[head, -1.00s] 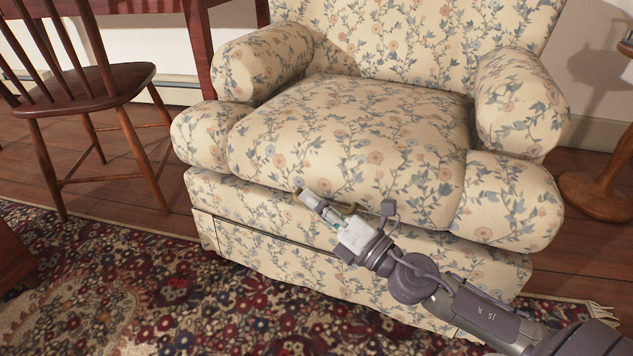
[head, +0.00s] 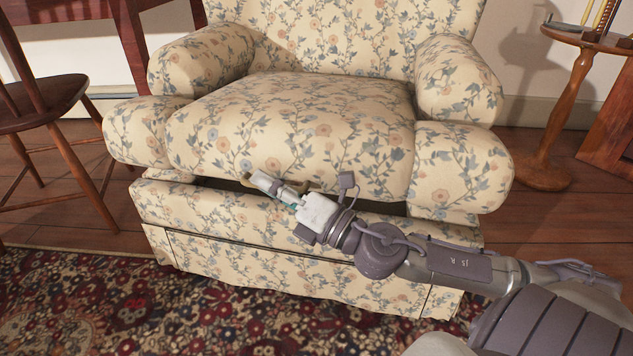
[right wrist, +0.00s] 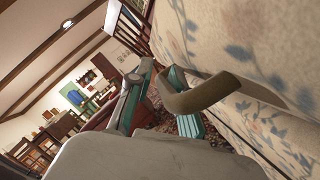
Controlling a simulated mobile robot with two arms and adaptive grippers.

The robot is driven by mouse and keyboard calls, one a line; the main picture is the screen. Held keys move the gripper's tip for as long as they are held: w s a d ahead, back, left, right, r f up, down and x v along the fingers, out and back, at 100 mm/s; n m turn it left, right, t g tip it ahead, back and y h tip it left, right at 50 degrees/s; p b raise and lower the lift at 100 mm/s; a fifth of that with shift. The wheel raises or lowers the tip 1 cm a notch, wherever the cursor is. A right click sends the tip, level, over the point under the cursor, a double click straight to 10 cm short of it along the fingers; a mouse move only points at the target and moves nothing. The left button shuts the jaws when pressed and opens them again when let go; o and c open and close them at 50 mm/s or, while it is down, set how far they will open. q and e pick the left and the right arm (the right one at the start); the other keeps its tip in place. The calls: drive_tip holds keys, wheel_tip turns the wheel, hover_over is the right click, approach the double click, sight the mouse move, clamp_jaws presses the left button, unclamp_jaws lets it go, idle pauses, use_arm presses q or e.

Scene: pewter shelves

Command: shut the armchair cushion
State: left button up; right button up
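The armchair cushion (head: 290,120) is cream with a blue and peach floral print. A dark gap shows under its front edge, above the chair's front panel (head: 190,208). A curved brownish handle (right wrist: 205,92) shows at the front of the cushion in the right wrist view. My right gripper (head: 262,184) is at the cushion's front edge, by the handle. In the right wrist view its teal-padded fingers (right wrist: 160,95) stand apart, with the handle's bend at the opening between them. I cannot tell whether they touch it. My left gripper is out of view.
The armrests (head: 460,78) flank the cushion. A wooden chair (head: 40,105) stands at the left and a round side table (head: 545,175) at the right. A patterned rug (head: 110,310) covers the floor in front.

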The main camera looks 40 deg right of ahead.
drive_tip(key=shift+s+d+f+b, duration=0.35)
drive_tip(key=shift+s+d+b, duration=0.05)
drive_tip(key=shift+b+v, duration=0.35)
drive_tip(key=shift+v, duration=0.5)
drive_tip(key=shift+s+d, duration=0.15)
drive_tip(key=shift+d, duration=0.05)
drive_tip(key=v, duration=1.1)
drive_tip(key=shift+s+d+f, duration=0.2)
drive_tip(key=shift+f, duration=0.1)
